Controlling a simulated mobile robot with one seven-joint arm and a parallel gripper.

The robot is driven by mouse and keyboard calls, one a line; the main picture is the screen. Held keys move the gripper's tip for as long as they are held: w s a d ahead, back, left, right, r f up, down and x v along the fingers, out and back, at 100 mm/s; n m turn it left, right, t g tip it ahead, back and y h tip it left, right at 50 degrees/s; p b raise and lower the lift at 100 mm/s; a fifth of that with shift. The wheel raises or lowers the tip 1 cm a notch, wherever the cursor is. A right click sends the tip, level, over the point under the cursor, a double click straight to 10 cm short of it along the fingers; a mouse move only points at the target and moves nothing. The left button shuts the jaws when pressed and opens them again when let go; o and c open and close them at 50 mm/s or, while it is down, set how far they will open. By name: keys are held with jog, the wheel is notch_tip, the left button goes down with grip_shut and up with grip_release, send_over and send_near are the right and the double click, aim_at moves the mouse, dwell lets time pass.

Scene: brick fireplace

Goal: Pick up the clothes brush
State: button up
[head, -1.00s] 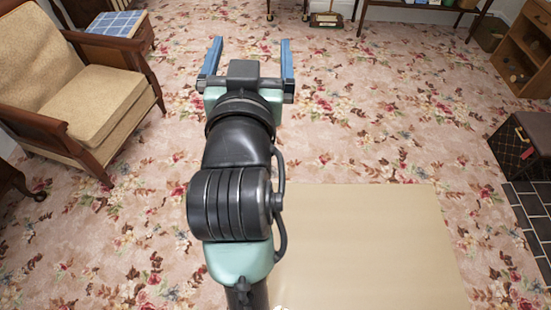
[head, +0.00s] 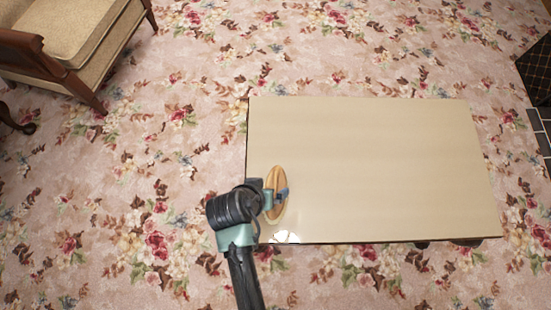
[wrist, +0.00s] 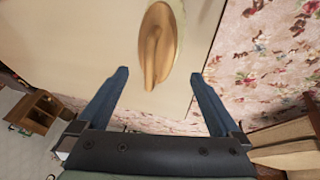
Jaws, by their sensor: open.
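The clothes brush (head: 277,183) is an oval, light wooden thing lying on the left part of a beige table top, near its left edge.
The low beige table (head: 380,170) is otherwise mostly bare. An armchair (head: 75,45) stands at the upper left. Flowered carpet (head: 150,200) surrounds the table, with free room on the left.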

jog(key=b+x, duration=0.2)
jog(key=x, duration=0.5)
jog(key=shift+w+d+r, duration=0.1)
jog(key=shift+d+r, duration=0.05)
jog(key=c, duration=1.3)
notch_tip(320, 180, up, 10)
jog(key=p, duration=0.3)
jog(key=shift+r, duration=0.1)
grip_shut()
